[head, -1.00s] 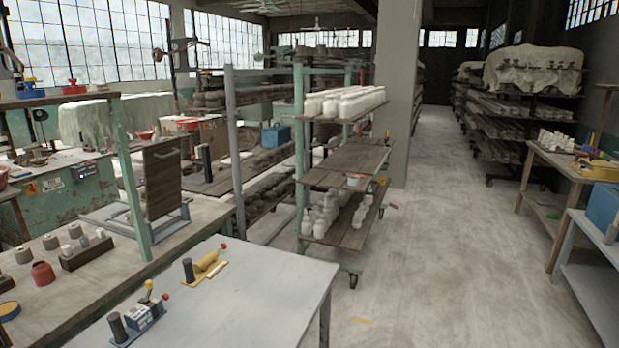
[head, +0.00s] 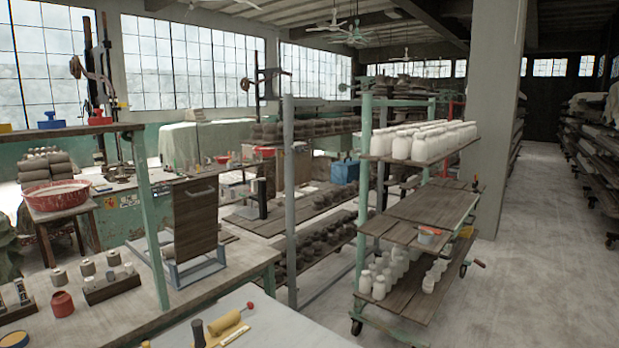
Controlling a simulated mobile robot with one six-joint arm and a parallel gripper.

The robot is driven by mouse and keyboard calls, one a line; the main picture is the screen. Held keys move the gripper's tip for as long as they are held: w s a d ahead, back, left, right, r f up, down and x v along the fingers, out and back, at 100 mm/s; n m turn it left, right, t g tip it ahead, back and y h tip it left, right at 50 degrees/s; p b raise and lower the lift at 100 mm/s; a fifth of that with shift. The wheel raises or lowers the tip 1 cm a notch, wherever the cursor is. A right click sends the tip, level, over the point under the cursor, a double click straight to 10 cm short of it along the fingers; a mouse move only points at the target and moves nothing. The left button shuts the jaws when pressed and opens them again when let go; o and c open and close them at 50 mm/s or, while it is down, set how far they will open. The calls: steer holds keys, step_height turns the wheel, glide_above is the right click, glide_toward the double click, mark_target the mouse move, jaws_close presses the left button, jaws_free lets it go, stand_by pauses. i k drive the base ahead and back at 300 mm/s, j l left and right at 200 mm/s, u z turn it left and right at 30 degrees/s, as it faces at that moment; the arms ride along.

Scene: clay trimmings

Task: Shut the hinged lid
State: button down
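A dark brown wooden lid (head: 196,217) with a pale handle stands upright on a low grey-blue frame (head: 204,268). It looks like the hinged lid, and it is raised. The frame rests on the workbench (head: 140,305) at left of centre, behind a green post. The hinge itself is too small to make out. My gripper does not show in the head view.
A pale table (head: 275,325) with a yellow-handled tool (head: 226,322) is nearest. A wheeled rack (head: 412,247) with white jars stands right of the workbench. A red pot (head: 62,303) and small cylinders stand on the bench's left. Open floor (head: 520,290) lies at right.

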mark_target(195, 200)
steer(key=i+l+z, duration=0.3)
steer(key=i+l, duration=0.15)
steer(key=i+l+z, duration=0.65)
steer(key=i, duration=0.35)
steer(key=i+j+u, duration=0.55)
steer(key=u, duration=0.3)
steer(key=i+u, duration=0.85)
steer(key=i+l+u, duration=0.15)
steer(key=i+u, duration=0.25)
steer(key=i+l+u, duration=0.2)
steer(key=u, duration=0.25)
